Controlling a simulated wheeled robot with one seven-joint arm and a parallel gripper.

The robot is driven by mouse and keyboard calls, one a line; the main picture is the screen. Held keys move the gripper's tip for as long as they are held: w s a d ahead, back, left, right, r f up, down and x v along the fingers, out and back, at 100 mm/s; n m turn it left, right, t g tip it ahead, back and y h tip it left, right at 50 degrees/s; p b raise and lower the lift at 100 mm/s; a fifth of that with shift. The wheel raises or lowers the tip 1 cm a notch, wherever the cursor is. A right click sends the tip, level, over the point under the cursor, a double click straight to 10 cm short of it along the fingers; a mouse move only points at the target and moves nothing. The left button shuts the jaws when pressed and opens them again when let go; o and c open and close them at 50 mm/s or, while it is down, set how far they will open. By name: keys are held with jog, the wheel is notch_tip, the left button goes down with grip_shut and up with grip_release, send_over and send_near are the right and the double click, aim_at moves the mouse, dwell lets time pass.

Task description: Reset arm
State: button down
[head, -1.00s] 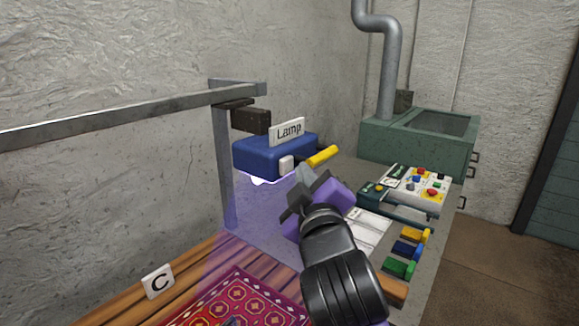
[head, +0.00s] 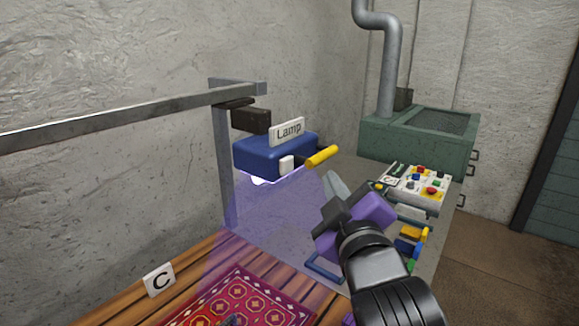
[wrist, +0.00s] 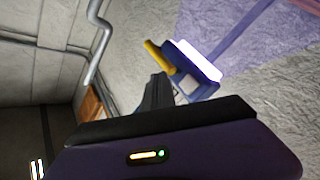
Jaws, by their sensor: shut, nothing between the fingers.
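My gripper (head: 336,190) is shut and empty, at the end of my black and purple arm in the head view. It points up and away, below and right of the lamp's yellow handle (head: 322,156), with no clear contact. The blue lamp (head: 268,155) carries a "Lamp" sign and casts a purple glow downward. In the wrist view, my dark shut fingers (wrist: 157,90) stand before the blue lamp (wrist: 190,66) and its yellow handle (wrist: 158,57).
A patterned red rug (head: 240,300) lies on the wooden bench beside a "C" tag (head: 160,279). A metal frame (head: 120,112) spans the left. A control panel (head: 420,187) and green machine (head: 418,137) stand at right. My arm partly hides coloured handles there.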

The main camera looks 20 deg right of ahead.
notch_tip(320, 180, up, 4)
jog(key=a+t+y, duration=0.1)
jog(key=t, duration=0.1)
jog(key=s+f+m+g, duration=0.2)
jog(key=s+f, duration=0.8)
jog(key=s, duration=0.3)
jog(key=s+f+m+g+y, duration=0.1)
jog(key=s+f+m+g, duration=0.1)
jog(key=s+f, duration=0.9)
jog(key=s+f+m+g+y, duration=0.1)
jog(key=s+f+m, duration=0.2)
jog(key=s+f, duration=0.7)
jog(key=s, duration=0.6)
jog(key=shift+s+f+m+g, duration=0.15)
jog(key=shift+s+m+g, duration=0.15)
jog(key=shift+m+g, duration=0.1)
